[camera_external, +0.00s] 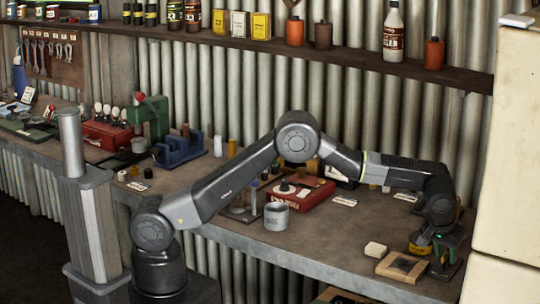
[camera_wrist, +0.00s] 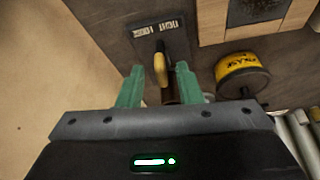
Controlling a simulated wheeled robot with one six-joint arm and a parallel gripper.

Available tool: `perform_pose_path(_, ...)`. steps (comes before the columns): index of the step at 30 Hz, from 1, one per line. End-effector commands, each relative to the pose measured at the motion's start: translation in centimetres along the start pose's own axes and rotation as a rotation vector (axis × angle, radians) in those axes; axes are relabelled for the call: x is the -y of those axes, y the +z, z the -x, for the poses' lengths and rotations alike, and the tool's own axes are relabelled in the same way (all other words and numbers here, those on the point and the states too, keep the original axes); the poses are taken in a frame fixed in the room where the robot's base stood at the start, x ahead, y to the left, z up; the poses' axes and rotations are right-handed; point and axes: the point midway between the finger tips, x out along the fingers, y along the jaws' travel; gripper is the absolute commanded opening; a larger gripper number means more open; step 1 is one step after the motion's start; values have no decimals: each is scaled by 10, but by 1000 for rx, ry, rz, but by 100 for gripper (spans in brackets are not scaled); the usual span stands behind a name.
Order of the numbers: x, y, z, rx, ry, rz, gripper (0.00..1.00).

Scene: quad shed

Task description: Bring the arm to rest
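My arm reaches out over the right end of the bench, bent down at the wrist. My gripper (camera_external: 445,258) is low over the bench top there. In the wrist view its two green fingers (camera_wrist: 160,72) stand apart. A yellow, curved piece (camera_wrist: 158,62) and a brown upright piece show between or just beyond them, over a dark plate (camera_wrist: 150,38) with small white labels. I see no finger touching either piece. The lower part of the brown piece is hidden by my gripper body.
A yellow tin (camera_wrist: 241,78) stands close to the right of my fingers. A wooden frame (camera_external: 402,267) and a pale block (camera_external: 375,249) lie left of my gripper. A grey mug (camera_external: 276,217) and a red box (camera_external: 300,193) stand farther left. A cream cabinet (camera_external: 506,150) rises at right.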

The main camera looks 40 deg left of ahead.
Motion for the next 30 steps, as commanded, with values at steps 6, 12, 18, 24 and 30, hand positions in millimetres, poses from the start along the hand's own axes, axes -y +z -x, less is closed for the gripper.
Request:
perform_pose_path(6,2,0,0,1,60,-150,32)
perform_pose_path(12,3,0,0,1,115,-278,32)
perform_pose_path(18,4,-1,0,1,164,-399,32)
perform_pose_path(24,4,-1,0,0,212,-514,32)
perform_pose_path(30,5,-2,-1,1,257,-624,32)
